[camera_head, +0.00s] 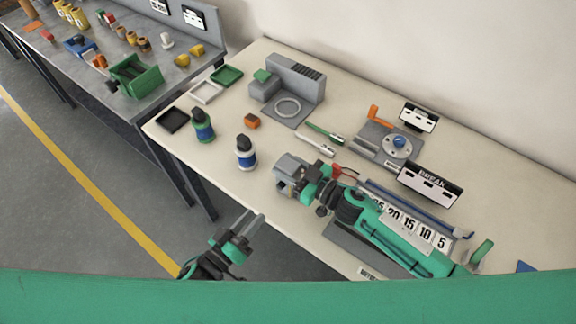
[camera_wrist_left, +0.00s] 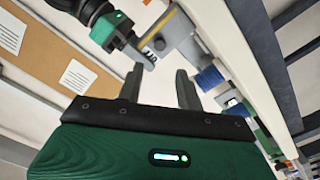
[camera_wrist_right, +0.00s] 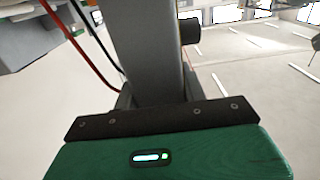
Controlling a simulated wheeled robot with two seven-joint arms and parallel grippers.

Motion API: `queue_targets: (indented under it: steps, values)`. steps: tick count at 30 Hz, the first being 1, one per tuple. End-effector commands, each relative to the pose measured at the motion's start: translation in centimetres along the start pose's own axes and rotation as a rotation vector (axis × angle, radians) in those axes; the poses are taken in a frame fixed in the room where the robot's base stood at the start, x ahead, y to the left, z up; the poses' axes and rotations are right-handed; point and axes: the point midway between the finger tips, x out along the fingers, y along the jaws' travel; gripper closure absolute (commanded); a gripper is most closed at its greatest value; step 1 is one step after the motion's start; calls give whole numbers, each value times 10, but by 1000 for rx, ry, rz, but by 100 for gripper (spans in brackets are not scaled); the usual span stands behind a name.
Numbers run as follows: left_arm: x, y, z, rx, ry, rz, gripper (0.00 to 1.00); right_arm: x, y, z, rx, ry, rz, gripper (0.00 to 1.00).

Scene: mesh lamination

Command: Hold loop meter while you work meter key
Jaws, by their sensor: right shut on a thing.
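My right gripper (camera_head: 312,183) is shut on a grey boxy device, which looks like the loop meter (camera_head: 287,169), and holds it over the middle of the table. In the right wrist view the grey meter body (camera_wrist_right: 148,50) stands between the fingers, with a dark round knob at its side and red and black leads nearby. I cannot tell whether that knob is the meter key. My left gripper (camera_head: 252,222) is open and empty near the table's front edge, below and left of the meter. Its two spread fingers (camera_wrist_left: 161,88) also show in the left wrist view.
Two bottles (camera_head: 245,152) (camera_head: 203,126) and an orange block (camera_head: 252,121) stand left of the meter. Behind are a grey fixture (camera_head: 300,80), pens (camera_head: 316,145) and a dial unit (camera_head: 397,146). A numbered strip (camera_head: 411,226) lies under my right arm.

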Motion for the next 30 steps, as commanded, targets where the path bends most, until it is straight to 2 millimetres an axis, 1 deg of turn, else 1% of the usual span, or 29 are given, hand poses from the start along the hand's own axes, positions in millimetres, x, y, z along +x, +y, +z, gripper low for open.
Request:
queue_targets:
  steps: [1, 3, 5, 6, 30]
  values:
    - [0, 0, 0, 0, 0, 0, 72, 0, 0, 0, 0, 0, 0, 89]
    - [0, 0, 0, 0, 0, 0, 85, 0, 0, 0, 0, 0, 0, 89]
    - [0, 0, 0, 0, 0, 0, 97, 0, 0, 0, 0, 0, 0, 89]
    - [0, 0, 0, 0, 0, 0, 100, 0, 0, 0, 0, 0, 0, 89]
    - [0, 0, 0, 0, 0, 0, 100, 0, 0, 0, 0, 0, 0, 89]
